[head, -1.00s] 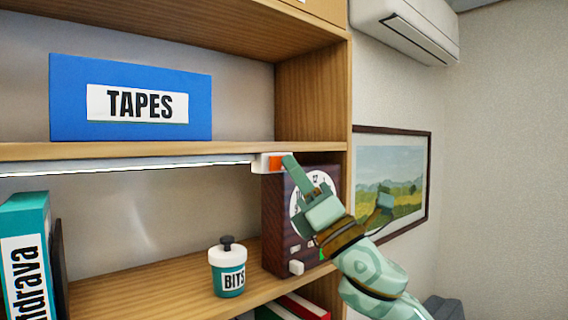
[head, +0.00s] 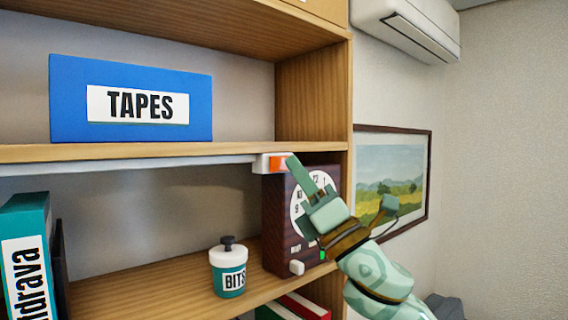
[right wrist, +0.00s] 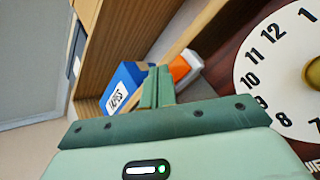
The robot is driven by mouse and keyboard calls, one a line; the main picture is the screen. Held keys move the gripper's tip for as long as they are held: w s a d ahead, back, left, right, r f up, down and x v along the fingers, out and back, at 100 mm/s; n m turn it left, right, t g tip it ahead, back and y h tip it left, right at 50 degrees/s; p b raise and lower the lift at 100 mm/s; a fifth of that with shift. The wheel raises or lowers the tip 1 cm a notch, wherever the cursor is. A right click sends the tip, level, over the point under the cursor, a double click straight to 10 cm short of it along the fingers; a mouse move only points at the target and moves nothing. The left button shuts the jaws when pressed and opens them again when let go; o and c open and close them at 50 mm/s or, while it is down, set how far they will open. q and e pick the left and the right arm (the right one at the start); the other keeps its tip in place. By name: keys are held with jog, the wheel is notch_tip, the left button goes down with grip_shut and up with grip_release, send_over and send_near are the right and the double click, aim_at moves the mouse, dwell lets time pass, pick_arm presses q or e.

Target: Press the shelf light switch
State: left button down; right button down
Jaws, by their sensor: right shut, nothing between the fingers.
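The shelf light switch is an orange rocker (head: 278,163) in a white housing at the right end of a light bar (head: 130,166) under the upper shelf board. The bar now looks unlit, dull grey. In the right wrist view the orange switch (right wrist: 181,69) shows just beyond the fingertips. My right gripper (head: 293,162) is shut and empty, its fingertips at the right edge of the switch. I cannot tell whether they touch it. In the right wrist view the closed fingers (right wrist: 157,88) point at the switch. My left gripper is not in view.
A dark wooden clock (head: 276,225) stands right behind and below my right gripper. A white-lidded BITS jar (head: 228,270) and teal binder (head: 28,250) stand on the lower shelf. A blue TAPES box (head: 130,70) is above. A framed picture (head: 400,180) hangs at right.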

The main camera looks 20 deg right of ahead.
jog(key=s, duration=0.1)
jog(key=s+d, duration=0.1)
jog(key=s, duration=0.1)
jog(key=s+d, duration=0.1)
jog(key=s, duration=0.1)
jog(key=shift+s+p, duration=0.1)
jog(key=shift+p, duration=0.25)
